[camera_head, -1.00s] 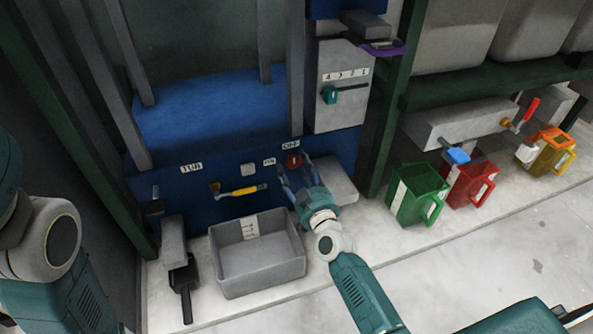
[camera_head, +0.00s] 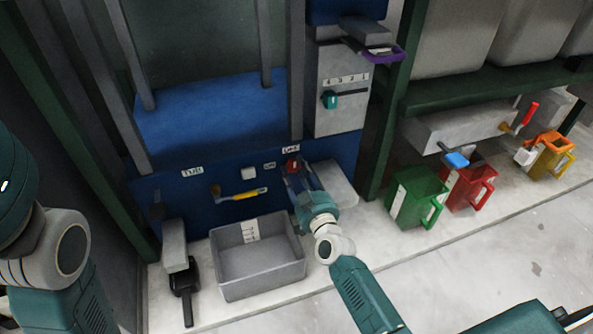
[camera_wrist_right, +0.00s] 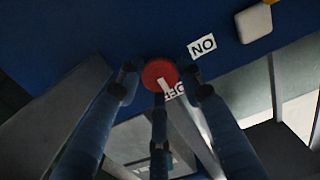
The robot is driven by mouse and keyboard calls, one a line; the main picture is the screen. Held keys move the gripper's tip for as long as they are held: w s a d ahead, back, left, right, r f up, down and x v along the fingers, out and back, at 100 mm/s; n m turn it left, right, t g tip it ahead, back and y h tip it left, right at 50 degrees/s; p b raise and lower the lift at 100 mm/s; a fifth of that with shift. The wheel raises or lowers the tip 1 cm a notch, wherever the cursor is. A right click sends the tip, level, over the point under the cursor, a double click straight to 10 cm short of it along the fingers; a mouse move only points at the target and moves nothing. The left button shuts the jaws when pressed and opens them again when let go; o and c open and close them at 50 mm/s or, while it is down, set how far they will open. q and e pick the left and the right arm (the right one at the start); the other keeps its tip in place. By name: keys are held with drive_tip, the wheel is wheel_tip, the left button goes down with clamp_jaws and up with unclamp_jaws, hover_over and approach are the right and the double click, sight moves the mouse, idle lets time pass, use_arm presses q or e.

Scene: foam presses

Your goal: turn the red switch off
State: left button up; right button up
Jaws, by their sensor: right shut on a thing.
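The red switch (camera_head: 292,165) is a round red knob on the blue panel, between the ON label (camera_head: 269,166) and the OFF label (camera_head: 291,149). It also shows in the right wrist view (camera_wrist_right: 157,72) with a white pointer mark aimed toward the OFF label (camera_wrist_right: 174,92), which is partly hidden. My right gripper (camera_head: 296,177) is at the panel, its fingers closed around the knob. In the wrist view the fingers (camera_wrist_right: 160,95) reach to its sides. My left gripper is out of view; only part of my left arm shows at the left edge.
A white button (camera_head: 248,172) and a yellow-handled valve (camera_head: 248,194) sit left on the panel. A grey tub (camera_head: 255,288) stands below. A black scoop (camera_head: 185,284) lies to its left. Green (camera_head: 404,206), red (camera_head: 462,194) and orange jugs (camera_head: 545,162) stand right.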

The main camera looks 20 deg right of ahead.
drive_tip(key=o, duration=1.1)
drive_tip(key=s, duration=1.2)
drive_tip(key=shift+d, duration=0.25)
